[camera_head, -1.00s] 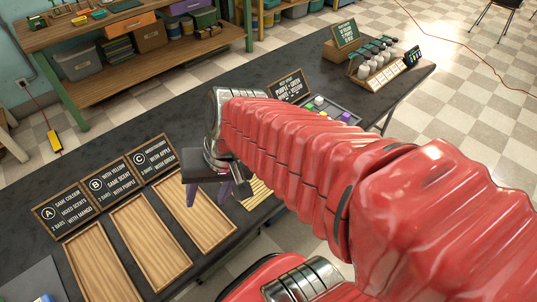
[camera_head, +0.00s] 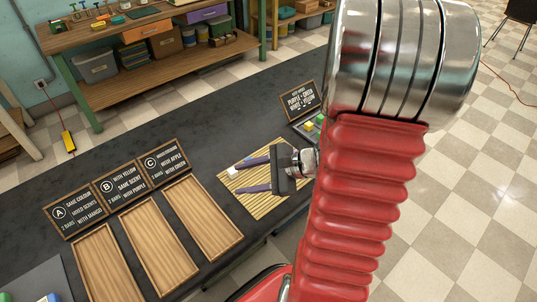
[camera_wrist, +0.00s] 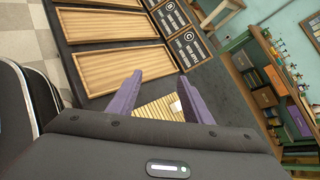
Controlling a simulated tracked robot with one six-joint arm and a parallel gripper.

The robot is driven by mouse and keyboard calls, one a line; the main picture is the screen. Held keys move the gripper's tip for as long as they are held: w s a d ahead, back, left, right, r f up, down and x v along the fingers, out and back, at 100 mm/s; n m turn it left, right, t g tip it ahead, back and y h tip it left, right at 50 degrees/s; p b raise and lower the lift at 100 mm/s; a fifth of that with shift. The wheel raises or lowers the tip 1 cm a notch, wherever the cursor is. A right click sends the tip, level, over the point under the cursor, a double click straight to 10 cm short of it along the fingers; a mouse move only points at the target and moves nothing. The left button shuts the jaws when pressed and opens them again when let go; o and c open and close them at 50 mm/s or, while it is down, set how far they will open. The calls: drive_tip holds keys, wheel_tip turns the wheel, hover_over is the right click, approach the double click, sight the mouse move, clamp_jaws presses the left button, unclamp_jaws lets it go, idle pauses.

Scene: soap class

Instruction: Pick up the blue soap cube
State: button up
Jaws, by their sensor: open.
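My gripper (camera_head: 246,176) is open, its two purple fingers apart over the bamboo mat (camera_head: 278,208). A small white cube (camera_head: 233,173) lies near the fingertips. In the wrist view, my gripper (camera_wrist: 160,73) spans the mat, and the white cube (camera_wrist: 175,107) shows beside the inner side of the right finger. No soap that is clearly the blue cube shows. A small blue item (camera_head: 52,297) is cut off at the bottom left edge of the head view, too partial to identify.
Three wooden trays (camera_head: 203,217) with signs A, B and C line the dark table. A compartment tray with a yellow cube (camera_head: 308,127) and a green one stands by another sign (camera_head: 300,100), partly behind my arm. Bare table lies behind the mat.

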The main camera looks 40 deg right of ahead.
drive_tip(key=s+d+f+m+t+h, duration=0.1)
drive_tip(key=d+f+m+h, duration=0.1)
drive_tip(key=d, duration=0.4)
drive_tip(key=s+d+f+m+t+h, duration=0.2)
drive_tip(key=d+f+m+h, duration=0.1)
drive_tip(key=d+m, duration=0.3)
drive_tip(key=s+d+f+m+t+h, duration=0.1)
drive_tip(key=s+d+f+m+h, duration=0.1)
drive_tip(key=d+f+m, duration=0.3)
drive_tip(key=shift+s+d+m+t+h, duration=0.15)
drive_tip(key=shift+d+m+t+h, duration=0.2)
drive_tip(key=shift+d, duration=0.5)
drive_tip(key=x, duration=0.8)
drive_tip(key=shift+w+f, duration=0.2)
drive_tip(key=shift+w, duration=0.15)
drive_tip(key=shift+d+x, duration=0.2)
drive_tip(key=shift+x, duration=2.4)
